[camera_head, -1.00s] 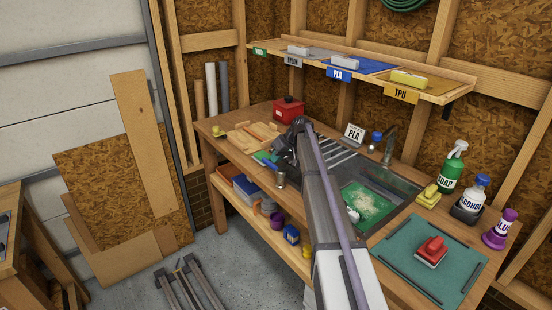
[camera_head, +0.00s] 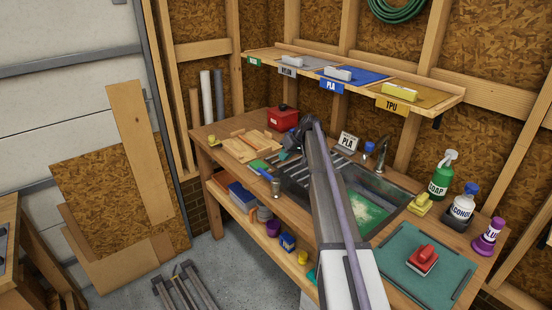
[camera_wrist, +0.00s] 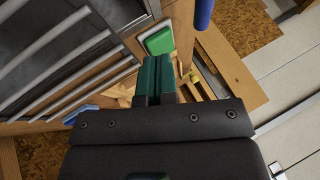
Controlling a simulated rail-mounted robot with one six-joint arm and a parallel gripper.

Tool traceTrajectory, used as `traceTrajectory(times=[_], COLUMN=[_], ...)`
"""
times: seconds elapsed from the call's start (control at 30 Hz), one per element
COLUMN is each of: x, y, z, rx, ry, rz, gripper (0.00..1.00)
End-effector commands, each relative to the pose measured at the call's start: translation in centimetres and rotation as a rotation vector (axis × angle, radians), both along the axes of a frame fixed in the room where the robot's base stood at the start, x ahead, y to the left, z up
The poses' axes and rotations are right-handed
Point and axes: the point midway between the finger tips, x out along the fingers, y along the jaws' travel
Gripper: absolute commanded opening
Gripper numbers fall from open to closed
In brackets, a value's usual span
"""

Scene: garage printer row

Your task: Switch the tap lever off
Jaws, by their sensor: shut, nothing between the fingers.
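The grey tap (camera_head: 382,150) rises at the back edge of the dark sink (camera_head: 395,212), right of my arm. A blue-topped knob (camera_head: 371,127) stands just left of it; I cannot tell if this is the tap lever. My gripper (camera_head: 284,155) is over the left, slatted end of the sink, well left of the tap and apart from it. In the wrist view its teal fingers (camera_wrist: 158,78) are shut with nothing between them. The tap does not show in the wrist view. My arm hides part of the sink.
A green plate (camera_head: 366,212) lies in the sink. A soap bottle (camera_head: 442,173), an alcohol bottle (camera_head: 462,206) and a yellow block (camera_head: 421,204) stand to the right. A shelf (camera_head: 350,78) runs above the bench.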

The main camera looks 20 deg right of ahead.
Motion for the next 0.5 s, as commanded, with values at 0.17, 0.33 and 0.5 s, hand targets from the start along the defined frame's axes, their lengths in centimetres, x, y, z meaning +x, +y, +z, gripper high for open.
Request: traceTrajectory(times=[0.17, 0.33, 0.5], x=[-0.9, -1.2, -1.3], y=[-2.2, -3.0, -3.1], z=[4.4, 5.2, 5.0], rx=[0.000, 0.000, 0.000], ry=[0.000, 0.001, 0.000], rz=[-0.002, 0.000, 0.000], gripper=[0.00, 0.00, 0.00])
